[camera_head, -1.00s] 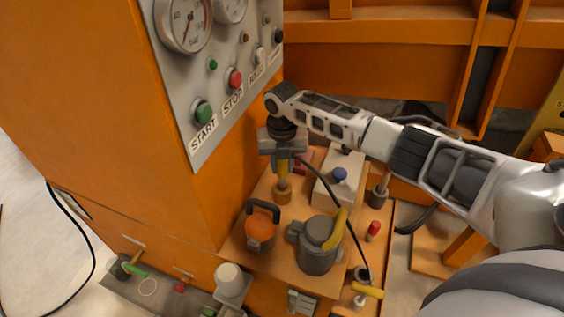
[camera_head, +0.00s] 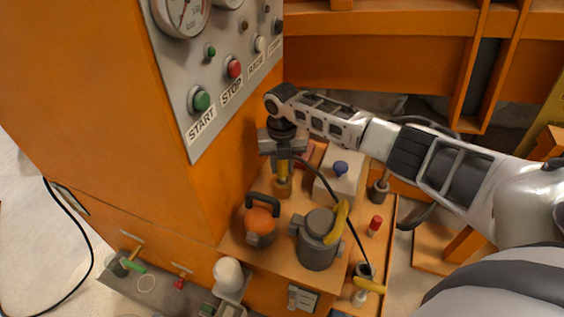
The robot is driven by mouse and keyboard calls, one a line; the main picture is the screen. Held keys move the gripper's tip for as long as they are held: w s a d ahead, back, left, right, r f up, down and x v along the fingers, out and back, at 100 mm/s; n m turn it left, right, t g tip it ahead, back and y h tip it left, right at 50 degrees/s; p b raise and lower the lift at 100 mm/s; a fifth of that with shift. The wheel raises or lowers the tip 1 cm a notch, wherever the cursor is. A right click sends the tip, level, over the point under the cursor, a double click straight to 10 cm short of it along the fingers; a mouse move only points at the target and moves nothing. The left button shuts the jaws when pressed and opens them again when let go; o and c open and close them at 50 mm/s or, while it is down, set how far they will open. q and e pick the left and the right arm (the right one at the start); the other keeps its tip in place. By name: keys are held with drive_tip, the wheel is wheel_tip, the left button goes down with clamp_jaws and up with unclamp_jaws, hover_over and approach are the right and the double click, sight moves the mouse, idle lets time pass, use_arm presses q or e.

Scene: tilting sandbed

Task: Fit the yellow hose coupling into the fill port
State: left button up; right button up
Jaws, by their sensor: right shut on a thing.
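My right gripper (camera_head: 283,158) reaches in from the right and points down beside the orange cabinet. It is shut on the yellow hose coupling (camera_head: 283,170), which looks upright. The fill port (camera_head: 283,188) appears to be the short brownish-orange fitting directly below the coupling, on the orange deck. The coupling's lower end meets the port's top in the picture; I cannot tell how far it is inside. A thin black hose (camera_head: 328,190) runs from the coupling to the lower right. My left gripper is not in view.
A white box with a blue knob (camera_head: 341,175) is right of the port. The control panel (camera_head: 225,70) rises at left.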

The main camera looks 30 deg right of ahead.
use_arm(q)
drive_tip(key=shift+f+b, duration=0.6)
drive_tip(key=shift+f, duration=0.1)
use_arm(e)
drive_tip(key=shift+f, duration=0.9)
drive_tip(key=o, duration=1.1)
drive_tip(key=shift+r, duration=0.7)
wheel_tip(320, 180, up, 14)
drive_tip(key=shift+f+p, duration=0.1)
drive_tip(key=shift+p, duration=0.65)
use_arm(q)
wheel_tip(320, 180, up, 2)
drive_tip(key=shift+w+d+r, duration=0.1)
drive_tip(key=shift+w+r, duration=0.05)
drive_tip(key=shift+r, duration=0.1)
use_arm(e)
drive_tip(key=shift+r, duration=0.45)
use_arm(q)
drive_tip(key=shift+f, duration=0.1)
